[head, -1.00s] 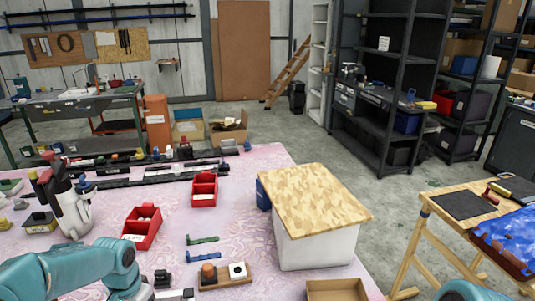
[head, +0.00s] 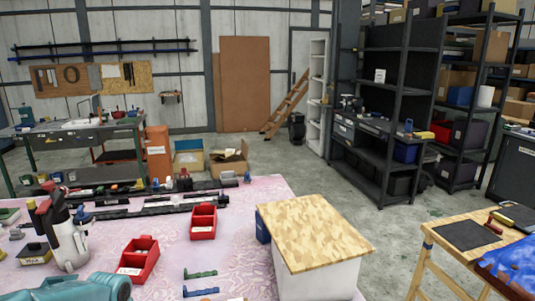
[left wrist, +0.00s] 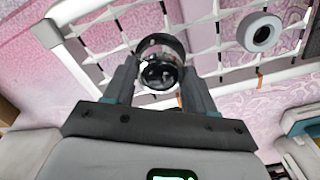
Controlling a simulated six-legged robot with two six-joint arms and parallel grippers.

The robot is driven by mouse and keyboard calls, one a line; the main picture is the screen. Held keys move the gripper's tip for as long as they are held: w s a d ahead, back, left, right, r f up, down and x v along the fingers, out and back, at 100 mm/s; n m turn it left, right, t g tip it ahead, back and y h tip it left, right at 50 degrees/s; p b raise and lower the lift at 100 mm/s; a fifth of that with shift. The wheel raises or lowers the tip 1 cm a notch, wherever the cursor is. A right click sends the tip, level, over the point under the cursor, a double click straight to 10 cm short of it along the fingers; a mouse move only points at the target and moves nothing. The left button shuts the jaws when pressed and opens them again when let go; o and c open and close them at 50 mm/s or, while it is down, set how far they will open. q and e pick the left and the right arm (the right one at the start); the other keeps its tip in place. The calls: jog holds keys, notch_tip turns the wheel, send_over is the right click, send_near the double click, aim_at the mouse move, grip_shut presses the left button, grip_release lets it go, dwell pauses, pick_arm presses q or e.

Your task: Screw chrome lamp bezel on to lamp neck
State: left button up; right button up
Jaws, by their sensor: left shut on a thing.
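In the left wrist view my left gripper (left wrist: 158,66) is shut on a shiny round chrome piece, which looks like the lamp bezel (left wrist: 158,74). The bezel sits between the two fingertips, in front of a white-framed grille (left wrist: 97,13) with thin bars. A grey-white ring with a dark centre (left wrist: 262,31) is on the grille to the upper right, apart from the bezel; I cannot tell whether it is the lamp neck. Any neck behind the bezel is hidden, and contact there cannot be told.
In the head view the pink table (head: 180,240) carries red bins (head: 138,260), a white spray bottle (head: 65,235) and a wood-topped box (head: 312,232). Green and blue handles (head: 200,274) lie near the front. A wooden trestle (head: 440,250) stands right. An orange strip (left wrist: 260,77) hangs by the grille.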

pick_arm(q)
jog(key=shift+f, duration=0.2)
jog(key=m+p, duration=0.1)
jog(key=m, duration=0.4)
jog(key=shift+s+p, duration=0.1)
jog(key=shift+p, duration=0.3)
jog(key=shift+f+m, duration=0.1)
jog(key=shift+m, duration=0.4)
jog(key=shift+d+f, duration=0.1)
jog(key=shift+f, duration=0.05)
jog(key=shift+s, duration=0.1)
jog(key=shift+c, duration=0.5)
